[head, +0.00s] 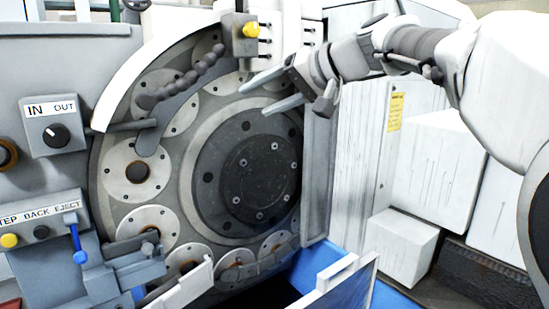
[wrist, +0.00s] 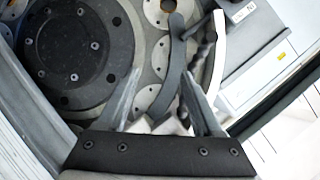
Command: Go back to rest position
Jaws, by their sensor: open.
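My gripper (head: 264,92) is open, with nothing between its two grey fingers. In the head view it hangs in front of the upper right part of the grinder's round wheel face (head: 246,172), and my arm reaches in from the right. In the wrist view my gripper (wrist: 162,98) points toward the machine. The dark central disc (wrist: 78,52) is to its left, and a curved dark arm (wrist: 172,62) shows beyond the fingers. I cannot tell how far the fingertips are from the machine.
An IN/OUT switch box (head: 54,126) and a panel with a blue lever (head: 77,243) are on the left.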

